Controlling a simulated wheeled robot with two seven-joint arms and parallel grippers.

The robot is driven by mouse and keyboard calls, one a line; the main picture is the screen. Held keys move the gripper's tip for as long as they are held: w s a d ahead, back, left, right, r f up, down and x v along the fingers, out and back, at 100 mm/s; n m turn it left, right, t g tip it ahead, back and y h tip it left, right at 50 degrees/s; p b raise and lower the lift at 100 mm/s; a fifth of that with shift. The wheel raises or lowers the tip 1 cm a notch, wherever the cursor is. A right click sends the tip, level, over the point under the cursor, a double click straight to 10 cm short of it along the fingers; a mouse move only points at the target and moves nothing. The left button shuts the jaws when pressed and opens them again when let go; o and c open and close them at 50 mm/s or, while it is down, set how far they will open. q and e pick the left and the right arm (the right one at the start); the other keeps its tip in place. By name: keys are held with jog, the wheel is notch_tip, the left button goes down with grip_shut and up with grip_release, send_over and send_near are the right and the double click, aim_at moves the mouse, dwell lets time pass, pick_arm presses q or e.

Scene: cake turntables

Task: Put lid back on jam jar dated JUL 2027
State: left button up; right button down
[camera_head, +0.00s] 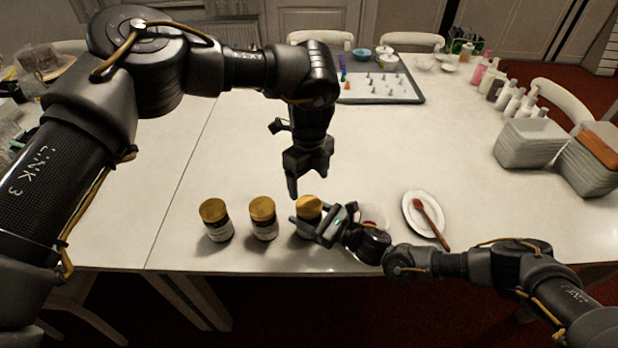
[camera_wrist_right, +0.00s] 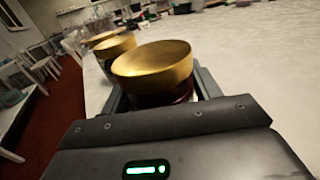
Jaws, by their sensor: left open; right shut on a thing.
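Three jars with gold lids stand in a row near the table's front edge: the left jar (camera_head: 217,222), the middle jar (camera_head: 263,220) and the right jar (camera_head: 308,212). Pale labels show on the left and middle jars, but no date can be read. My right gripper (camera_head: 315,226) is shut around the right jar, below its lid. In the right wrist view the gold lid (camera_wrist_right: 152,64) sits on top of this jar's dark red body (camera_wrist_right: 165,97), between my fingers. My left gripper (camera_head: 310,182) is open and empty, pointing down above and behind the right jar.
A white plate (camera_head: 410,222) with a red-brown spoon (camera_head: 431,218) lies right of my right gripper. A pale dish (camera_head: 374,215) is partly hidden behind it. A grey tray (camera_head: 405,97) with small pieces, bottles and stacked containers (camera_head: 528,142) stand farther off. The table's middle is clear.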

aim_at(309, 204)
dwell(0.3)
pick_arm(q)
jog(key=shift+f, duration=4.05)
jog(key=shift+c, duration=0.3)
jog(key=c, duration=0.9)
jog(key=m, duration=0.7)
jog(key=shift+c, duration=0.3)
jog(key=m, duration=0.8)
jog(key=o, duration=1)
jog(key=shift+o, duration=0.4)
